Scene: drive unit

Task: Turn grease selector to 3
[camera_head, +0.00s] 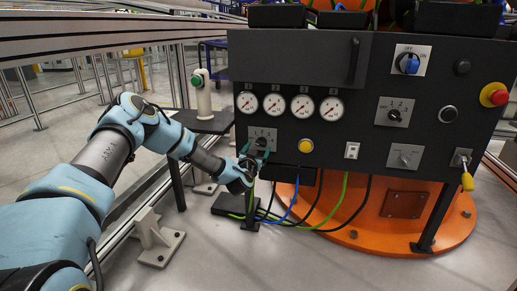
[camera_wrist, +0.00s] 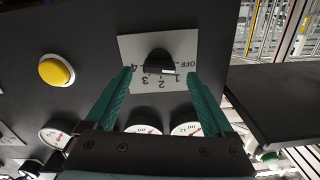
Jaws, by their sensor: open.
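The grease selector is a black knob (camera_wrist: 160,60) on a light plate (camera_wrist: 130,48), marked OFF and 1 to 4, upside down in the wrist view. A pale mark shows on the knob's lower right side, but I cannot tell exactly which marking it points to. My gripper (camera_wrist: 160,73) is open, with one green finger on each side of the knob and visible space between. In the head view, my gripper (camera_head: 254,153) is at the lower left of the black panel, partly covering the selector plate (camera_head: 263,133).
A yellow button (camera_head: 306,146) sits right of the selector, and several round gauges (camera_head: 274,104) are above it. Other switches and a red emergency stop (camera_head: 495,95) are farther right. Cables (camera_head: 322,209) hang below the panel. A dark side table (camera_head: 205,122) stands at left.

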